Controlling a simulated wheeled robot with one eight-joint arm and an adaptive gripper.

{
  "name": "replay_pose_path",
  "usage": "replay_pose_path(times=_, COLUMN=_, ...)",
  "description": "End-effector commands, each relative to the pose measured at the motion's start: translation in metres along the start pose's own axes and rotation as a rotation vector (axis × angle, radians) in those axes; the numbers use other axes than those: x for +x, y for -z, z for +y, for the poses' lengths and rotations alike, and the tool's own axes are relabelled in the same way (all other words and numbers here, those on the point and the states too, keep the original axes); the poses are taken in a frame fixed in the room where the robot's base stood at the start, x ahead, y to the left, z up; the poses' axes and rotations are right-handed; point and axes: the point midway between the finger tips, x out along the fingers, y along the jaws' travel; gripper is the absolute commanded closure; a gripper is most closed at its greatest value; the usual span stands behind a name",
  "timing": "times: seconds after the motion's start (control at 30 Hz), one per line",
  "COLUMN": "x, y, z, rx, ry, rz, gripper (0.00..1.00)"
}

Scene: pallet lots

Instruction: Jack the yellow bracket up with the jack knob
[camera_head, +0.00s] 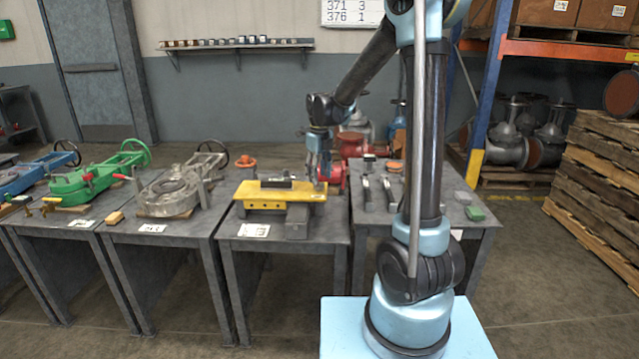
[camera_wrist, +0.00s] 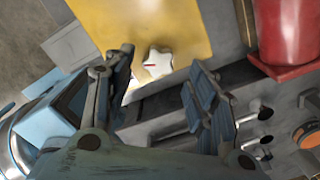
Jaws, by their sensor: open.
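The yellow bracket (camera_head: 270,196) lies flat and raised on blocks on the dark table in the middle of the head view. In the wrist view its yellow face (camera_wrist: 185,22) fills the top. A pale star-shaped knob (camera_wrist: 157,62) with a red mark, apparently the jack knob, shows at the bracket's edge in the wrist view. My gripper (camera_head: 321,181) is over the bracket's right end. In the wrist view my gripper (camera_wrist: 163,56) is open, with one finger on each side of the knob. I cannot tell whether the fingers touch it. The knob is not clear in the head view.
A grey block (camera_head: 297,222) stands at the table's front, under the bracket. A red fitting (camera_head: 333,176) is close on the right; it shows large in the wrist view (camera_wrist: 292,30). An orange handwheel (camera_head: 246,161) stands behind. Metal parts (camera_head: 388,186) lie on the right table.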

Motion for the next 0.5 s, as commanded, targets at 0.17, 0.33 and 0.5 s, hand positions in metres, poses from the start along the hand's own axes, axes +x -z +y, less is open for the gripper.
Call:
replay_pose_path(times=0.17, x=-0.033, y=0.000, z=0.000, rx=0.000, ry=0.000, rz=0.000, gripper=0.48)
replay_pose_path(times=0.33, x=-0.058, y=0.000, z=-0.001, rx=0.000, ry=0.000, rz=0.000, gripper=0.48)
replay_pose_path(times=0.5, x=-0.075, y=-0.001, z=-0.001, rx=0.000, ry=0.000, rz=0.000, gripper=0.48)
